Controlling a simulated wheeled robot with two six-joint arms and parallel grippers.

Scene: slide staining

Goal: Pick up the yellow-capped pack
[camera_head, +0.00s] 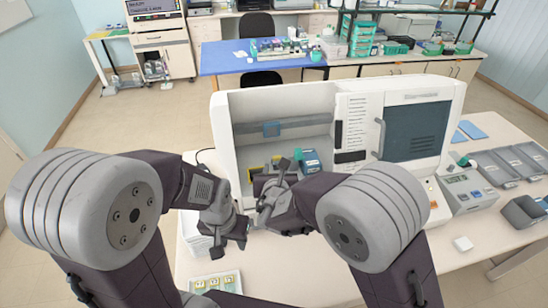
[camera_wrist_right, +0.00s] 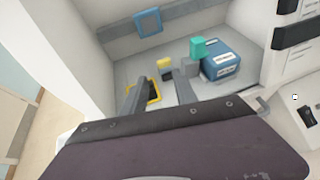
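A small yellow cap (camera_wrist_right: 165,63) shows inside the open bay of the white machine, just beyond my right fingertips. Its pack body is mostly hidden, so I cannot tell its shape. In the head view a yellow patch (camera_head: 276,160) shows there, partly behind my right gripper. My right gripper (camera_wrist_right: 160,88) is open, its two fingers apart with nothing held between them; in the head view it reaches into the bay (camera_head: 270,185). My left gripper (camera_head: 228,243) hangs empty over the table in front of the machine, its fingers apparently apart.
A yellow square outline (camera_wrist_right: 155,92) lies on the bay floor. The white machine's (camera_head: 222,130) walls bound the bay. A tray with yellow-marked pieces (camera_head: 236,277) lies at the table's front.

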